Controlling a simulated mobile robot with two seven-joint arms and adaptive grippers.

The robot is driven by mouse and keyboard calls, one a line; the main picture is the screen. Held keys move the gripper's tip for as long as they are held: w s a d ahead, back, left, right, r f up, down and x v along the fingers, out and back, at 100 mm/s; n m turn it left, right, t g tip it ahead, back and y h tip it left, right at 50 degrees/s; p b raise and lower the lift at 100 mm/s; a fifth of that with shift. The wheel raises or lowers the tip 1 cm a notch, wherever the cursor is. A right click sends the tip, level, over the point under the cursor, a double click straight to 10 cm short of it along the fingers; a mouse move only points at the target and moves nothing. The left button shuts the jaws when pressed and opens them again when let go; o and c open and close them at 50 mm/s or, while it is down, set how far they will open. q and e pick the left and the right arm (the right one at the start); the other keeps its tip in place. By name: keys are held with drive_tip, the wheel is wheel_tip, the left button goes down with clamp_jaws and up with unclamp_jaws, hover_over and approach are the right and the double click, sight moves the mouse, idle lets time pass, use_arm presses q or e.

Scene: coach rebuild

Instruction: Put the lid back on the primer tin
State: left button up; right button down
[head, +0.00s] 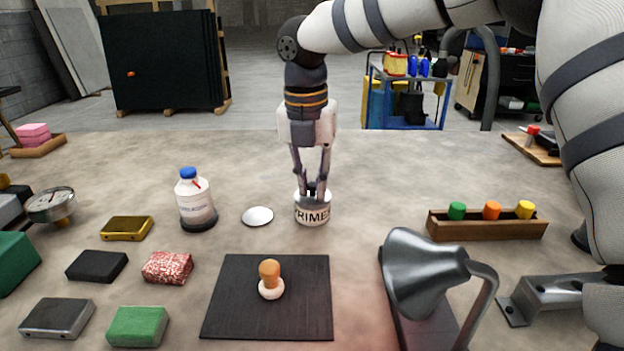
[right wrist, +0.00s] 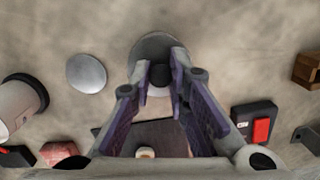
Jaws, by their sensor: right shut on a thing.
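The white primer tin (head: 312,212), its dark lettering facing me, stands upright on the table behind the black mat. My right gripper (head: 312,186) comes down from above with its fingers at the tin's top. It is shut on a dark knob, which in the right wrist view (right wrist: 160,74) sits between the fingertips. A grey round top (right wrist: 152,47), seemingly the lid, shows under the knob. I cannot tell whether it is seated on the rim or slightly above it. My left gripper is not in view.
A pale shallow disc (head: 257,216) lies just left of the tin, with a blue-capped bottle (head: 196,205) farther left. A wooden-handled knob (head: 270,280) stands on the black mat (head: 225,310). A grey lamp (head: 425,275) and a wooden rack (head: 487,229) are at the right.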

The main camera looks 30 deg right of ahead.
idle(0.4)
drive_tip(key=c, duration=1)
unclamp_jaws()
drive_tip(key=shift+r, duration=3.55)
clamp_jaws()
